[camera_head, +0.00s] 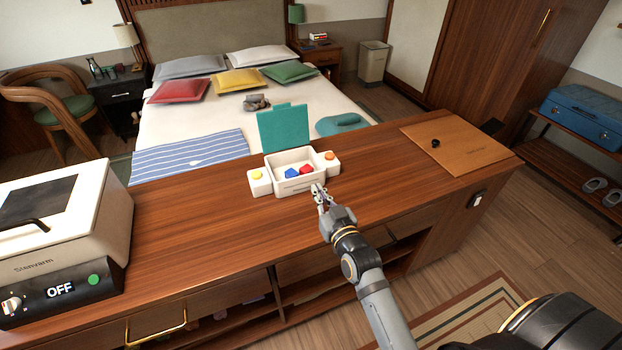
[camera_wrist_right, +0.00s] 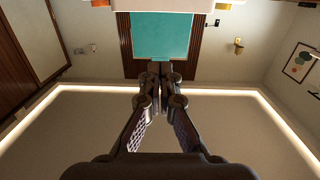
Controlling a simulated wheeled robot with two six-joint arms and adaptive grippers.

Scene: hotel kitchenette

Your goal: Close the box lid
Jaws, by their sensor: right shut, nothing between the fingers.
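The white box (camera_head: 297,184) stands on the wooden counter with red and blue blocks inside. Its teal lid (camera_head: 284,127) stands up, open, at the back of the box. Side parts carry a yellow button at the left and an orange button at the right. My right gripper (camera_head: 318,189) is shut and empty, at the front right of the box; whether it touches the front wall I cannot tell. In the right wrist view the shut fingertips (camera_wrist_right: 160,68) point at the teal lid (camera_wrist_right: 160,36), with the box edge along the top. My left gripper is out of view.
A white appliance (camera_head: 60,235) reading OFF stands on the counter's left end. A brown board (camera_head: 460,148) with a small black knob lies at the right end. The counter (camera_head: 190,235) is clear around the box. A bed with pillows is behind.

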